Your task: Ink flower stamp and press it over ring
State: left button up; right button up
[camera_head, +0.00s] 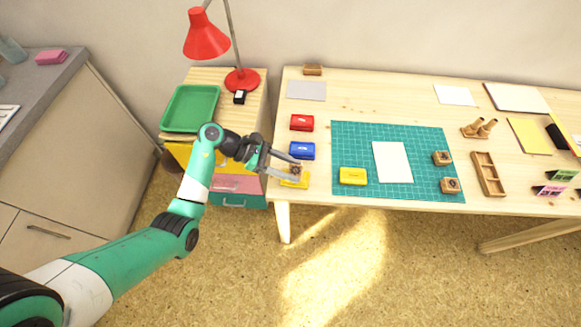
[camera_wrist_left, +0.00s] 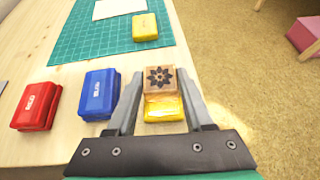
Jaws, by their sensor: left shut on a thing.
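The flower stamp (camera_head: 296,170) is a small wooden block with a dark flower picture, clear in the left wrist view (camera_wrist_left: 160,79). My left gripper (camera_head: 292,168) is shut on it. The stamp is at a yellow inkpad piece (camera_head: 294,182) near the table's front left edge; contact between them cannot be told. In the left wrist view this yellow piece (camera_wrist_left: 163,107) shows between the fingers, nearer the palm than the stamp. A second yellow piece (camera_head: 353,176), lid or pad, lies on the mat's left part. White paper (camera_head: 393,162) lies on the mat; no ring is discernible on it.
A blue inkpad (camera_head: 302,151) and a red one (camera_head: 302,122) stand close behind the stamp. Two more wooden stamps (camera_head: 441,158) (camera_head: 450,185) sit on the green mat (camera_head: 345,135). A wooden tray (camera_head: 488,174) is to the right. A red lamp (camera_head: 207,38) stands at the left.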

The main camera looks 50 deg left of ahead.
aim_at(290, 170)
pick_arm(q)
jog(key=shift+f+b, duration=0.35)
jog(key=shift+f, duration=0.15)
dwell(1.1)
jog(key=shift+r, duration=0.1)
jog(key=shift+r+p, duration=0.6)
notch_tip(290, 170, up, 6)
jog(key=p, duration=0.5)
jog(key=shift+f, duration=0.25)
